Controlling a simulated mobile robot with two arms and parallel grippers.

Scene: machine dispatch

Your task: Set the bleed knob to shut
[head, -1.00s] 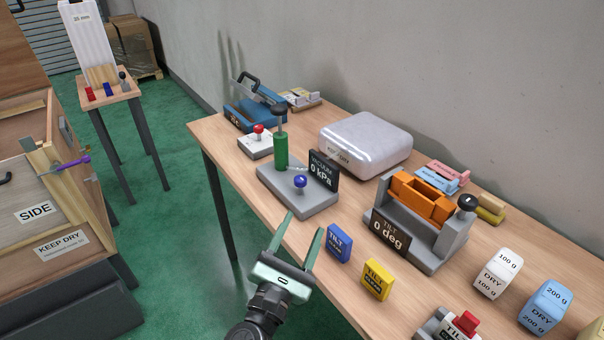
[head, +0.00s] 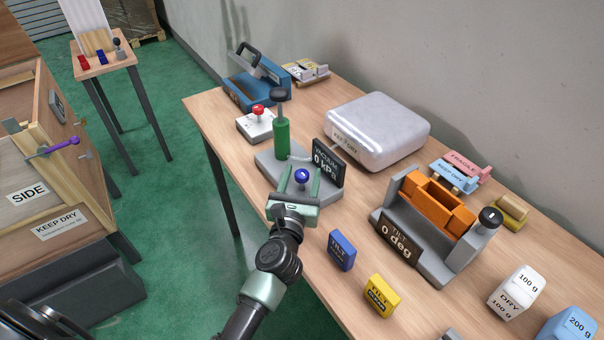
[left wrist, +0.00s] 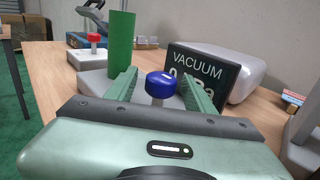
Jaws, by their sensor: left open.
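The bleed knob, taken to be the blue knob (head: 302,176), stands on the grey base (head: 326,194) of the vacuum pump. It also shows in the left wrist view (left wrist: 161,88), with a white mark on its top. The pump has a green cylinder (head: 282,139) with a dark handle on top, and a black display (head: 328,162) reading VACUUM 0 kPa. My left gripper (head: 301,177) is open, its two green fingers on either side of the blue knob. In the left wrist view a gap shows beside the knob. My right gripper is not in view.
A white box with a red knob (head: 258,111) stands behind the pump. A large pale case (head: 376,132) is behind the display. The orange tilt device (head: 437,205) stands to the right. Blue (head: 341,250) and yellow (head: 381,296) tilt blocks lie near the front edge.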

